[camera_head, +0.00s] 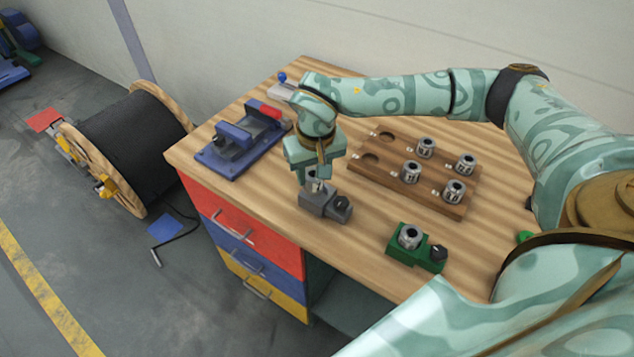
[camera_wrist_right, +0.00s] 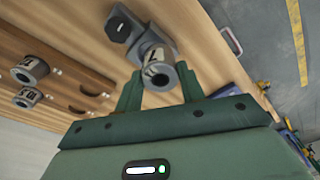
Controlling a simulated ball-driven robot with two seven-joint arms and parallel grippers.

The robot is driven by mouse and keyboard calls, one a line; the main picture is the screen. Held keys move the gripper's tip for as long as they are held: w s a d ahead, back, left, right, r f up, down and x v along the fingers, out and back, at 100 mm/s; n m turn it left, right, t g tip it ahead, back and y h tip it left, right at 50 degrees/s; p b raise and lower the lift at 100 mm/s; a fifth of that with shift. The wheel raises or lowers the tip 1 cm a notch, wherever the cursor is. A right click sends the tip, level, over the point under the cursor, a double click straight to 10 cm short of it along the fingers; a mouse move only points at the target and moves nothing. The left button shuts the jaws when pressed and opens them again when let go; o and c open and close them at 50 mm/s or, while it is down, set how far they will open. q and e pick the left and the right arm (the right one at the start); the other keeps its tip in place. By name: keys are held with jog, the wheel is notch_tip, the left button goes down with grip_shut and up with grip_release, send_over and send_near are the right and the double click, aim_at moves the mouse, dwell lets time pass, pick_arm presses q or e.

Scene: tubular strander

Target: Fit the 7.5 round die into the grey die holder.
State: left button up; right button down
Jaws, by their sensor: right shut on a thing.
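My right gripper (camera_head: 313,178) points down over the left part of the grey die holder (camera_head: 322,206) and is shut on a round metal die (camera_head: 312,186). In the right wrist view the die (camera_wrist_right: 158,74) sits between the two fingers, its dark bore facing the camera. Its label is only partly readable. The grey holder (camera_wrist_right: 146,42), with its black knob (camera_wrist_right: 119,29), lies directly beyond the die. I cannot tell whether the die is above the holder's seat or partly in it. My left gripper is not in view.
A wooden rack (camera_head: 392,181) holds several dies and has two empty holes. A green holder (camera_head: 402,253) with a die (camera_head: 410,236) stands at the front right. A blue fixture (camera_head: 232,150) stands at the left. Bare tabletop surrounds the grey holder.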

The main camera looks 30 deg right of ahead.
aim_at(318, 182)
jog(key=shift+w+d+f, duration=0.1)
jog(key=shift+d+f, duration=0.4)
jog(key=shift+f, duration=0.05)
jog(key=f, duration=0.2)
jog(key=f+b, duration=0.1)
jog(key=shift+w+d+f, duration=0.1)
jog(key=shift+w+d, duration=0.15)
jog(key=shift+d, duration=0.05)
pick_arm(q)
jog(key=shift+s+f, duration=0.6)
pick_arm(e)
jog(key=shift+f, duration=0.3)
jog(key=shift+f, duration=0.15)
jog(key=c, duration=0.9)
grip_release()
jog(key=shift+o, duration=0.2)
jog(key=r+p, duration=0.1)
jog(key=r, duration=0.3)
jog(key=s+r, duration=0.1)
jog(key=r, duration=0.3)
jog(key=r+p, duration=0.1)
jog(key=r, duration=0.3)
jog(key=shift+s+a+r+p, duration=0.1)
jog(key=shift+s+a+p, duration=0.05)
jog(key=shift+s+p, duration=0.15)
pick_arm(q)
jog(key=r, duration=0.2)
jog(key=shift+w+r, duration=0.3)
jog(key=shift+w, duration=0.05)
